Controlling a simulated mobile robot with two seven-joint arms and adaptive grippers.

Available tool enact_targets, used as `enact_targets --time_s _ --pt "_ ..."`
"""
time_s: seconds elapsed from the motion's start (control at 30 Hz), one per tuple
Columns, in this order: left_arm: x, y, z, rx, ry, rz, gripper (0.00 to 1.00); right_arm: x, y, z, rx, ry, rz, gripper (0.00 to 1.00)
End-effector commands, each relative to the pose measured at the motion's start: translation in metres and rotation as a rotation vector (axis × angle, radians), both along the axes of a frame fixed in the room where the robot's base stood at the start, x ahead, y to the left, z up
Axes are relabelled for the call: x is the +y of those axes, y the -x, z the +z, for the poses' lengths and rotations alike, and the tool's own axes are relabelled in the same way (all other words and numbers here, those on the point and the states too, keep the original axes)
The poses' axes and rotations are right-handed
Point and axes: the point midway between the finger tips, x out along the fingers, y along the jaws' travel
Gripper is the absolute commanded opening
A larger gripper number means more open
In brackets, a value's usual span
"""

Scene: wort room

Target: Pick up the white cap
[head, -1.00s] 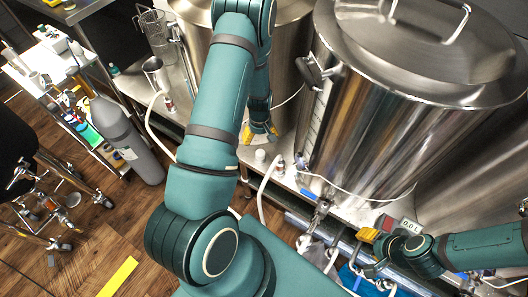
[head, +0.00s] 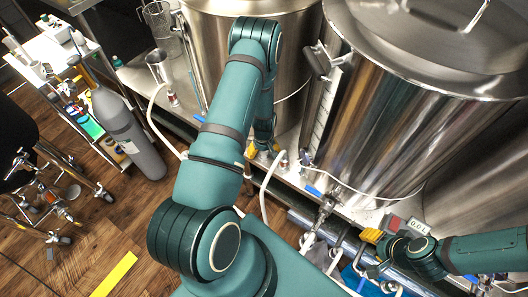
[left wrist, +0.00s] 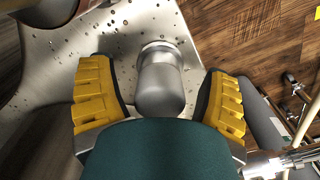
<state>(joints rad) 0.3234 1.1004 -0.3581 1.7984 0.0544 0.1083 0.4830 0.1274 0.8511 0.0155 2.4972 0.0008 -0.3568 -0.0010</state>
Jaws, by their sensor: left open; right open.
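The white cap (left wrist: 162,78) shows in the left wrist view as a pale, rounded cylinder, greyish in shadow, on a speckled metal surface. My left gripper (left wrist: 160,100) is open, with one yellow finger on each side of the cap and a gap on both sides. In the head view my left gripper (head: 262,150) is low over the metal shelf in front of the steel vessels and hides the cap. My right gripper (head: 373,253) is open at the lower right, away from the cap.
A pale hose (head: 268,185) and a blue-handled valve (head: 325,203) are to the right of my left gripper. A grey gas cylinder (head: 128,135) and a white cart (head: 50,65) stand at left.

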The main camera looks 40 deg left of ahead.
Motion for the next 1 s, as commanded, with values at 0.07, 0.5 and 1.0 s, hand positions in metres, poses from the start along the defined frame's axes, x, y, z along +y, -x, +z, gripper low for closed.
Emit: enact_targets --time_s 0.07,0.5,1.0 --pt "0.000 0.000 -0.003 -0.001 0.001 0.000 0.77 0.000 0.000 -0.001 -0.001 0.000 0.000 0.47" --pt "0.000 -0.001 -0.001 -0.001 0.000 -0.001 0.06 0.000 0.000 0.000 0.000 0.000 0.000 0.47" --pt "0.000 -0.002 0.041 -0.004 -0.001 -0.002 0.05 0.000 0.002 0.013 0.005 -0.001 0.001 0.47"
